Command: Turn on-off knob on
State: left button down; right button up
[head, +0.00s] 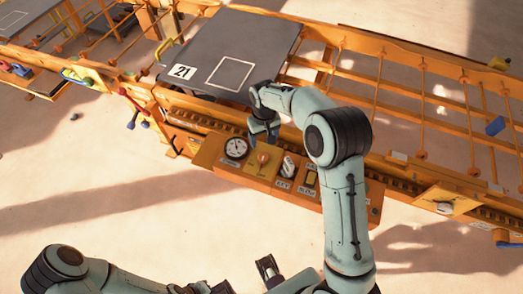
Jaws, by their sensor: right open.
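An orange control box (226,166) on the front of the press carries a round white gauge, a small orange knob (263,158) on a yellow plate, a white-and-dark switch (288,166) and a dark, yellow-edged control (311,179). The labels are too small to read, so I cannot tell for sure which is the on-off knob. My right gripper (264,138) is open and points down just above the orange knob; contact cannot be told. My left arm is low at the front; its gripper (268,270) shows only partly at the bottom edge, with its jaw state unclear.
A grey plate (205,47) marked 21 lies on the orange frame (390,95) behind the box. Orange rods and rails extend right. Another orange frame stands at upper left. The pale floor in front of the box is clear.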

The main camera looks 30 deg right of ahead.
aim_at(264, 156)
notch_tip(264, 156, down, 11)
jog(key=shift+f+b, duration=0.1)
jog(key=shift+b, duration=0.2)
jog(key=c, duration=1.1)
